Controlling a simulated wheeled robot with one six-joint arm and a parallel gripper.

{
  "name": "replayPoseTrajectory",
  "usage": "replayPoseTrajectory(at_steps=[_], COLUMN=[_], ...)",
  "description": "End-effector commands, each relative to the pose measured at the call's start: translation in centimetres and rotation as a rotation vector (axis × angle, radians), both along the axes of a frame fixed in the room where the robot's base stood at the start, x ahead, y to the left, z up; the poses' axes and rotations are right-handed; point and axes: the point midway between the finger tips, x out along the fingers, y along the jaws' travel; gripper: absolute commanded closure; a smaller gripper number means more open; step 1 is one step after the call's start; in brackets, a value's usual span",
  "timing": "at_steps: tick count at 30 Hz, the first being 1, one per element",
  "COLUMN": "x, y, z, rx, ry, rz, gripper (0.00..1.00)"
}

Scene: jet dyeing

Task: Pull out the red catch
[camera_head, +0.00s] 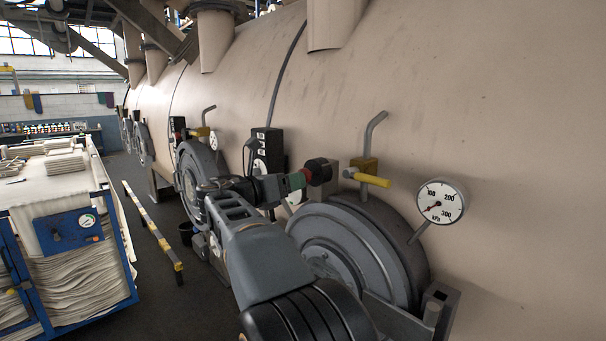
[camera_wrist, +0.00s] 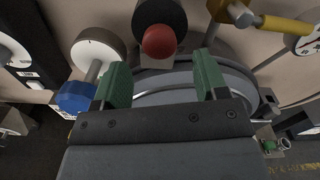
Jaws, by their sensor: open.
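The red catch (camera_wrist: 159,41) shows in the wrist view as a rounded red end in front of a black cylinder, at the top centre. In the head view it is a dark red knob (camera_head: 318,172) beside the upper rim of the nearest round door. My gripper (camera_wrist: 162,66) is open, with two green fingers spread wide. In the wrist view the red end lies beyond the fingertips and between their lines, with nothing held. In the head view my gripper (camera_head: 297,181) is just left of the knob; whether they touch is hard to tell.
A yellow-handled valve (camera_head: 372,180) and a pressure gauge (camera_head: 441,201) are right of the catch. A blue knob (camera_wrist: 76,97) sits left of my fingers. The grey round door (camera_head: 335,250) is below. A blue fabric cart (camera_head: 70,230) stands at left, past a yellow-marked rail (camera_head: 155,232).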

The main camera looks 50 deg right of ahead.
Motion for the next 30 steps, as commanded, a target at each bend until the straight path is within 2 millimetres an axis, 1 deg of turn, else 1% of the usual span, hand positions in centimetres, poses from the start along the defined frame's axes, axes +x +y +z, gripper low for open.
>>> replayPoseTrajectory(at_steps=[1,3,6,10,15,24,26,30], x=[-0.1,-0.2,-0.3,-0.3,-0.4,-0.4,-0.4,-0.4], y=[-1.0,-2.1,-3.4,-4.6,-5.3,-5.5,-5.5,-5.4], z=[0.2,0.2,0.2,0.1,0.0,0.0,0.0,0.0], rx=[0.000,0.000,0.000,0.000,0.001,0.001,0.001,0.001], ry=[0.002,0.002,0.001,0.000,-0.001,-0.001,-0.001,-0.001], rz=[-0.005,-0.004,-0.003,-0.002,0.000,0.000,0.000,0.001], gripper=[0.33,0.33,0.33,0.33,0.33,0.33,0.38,0.52])
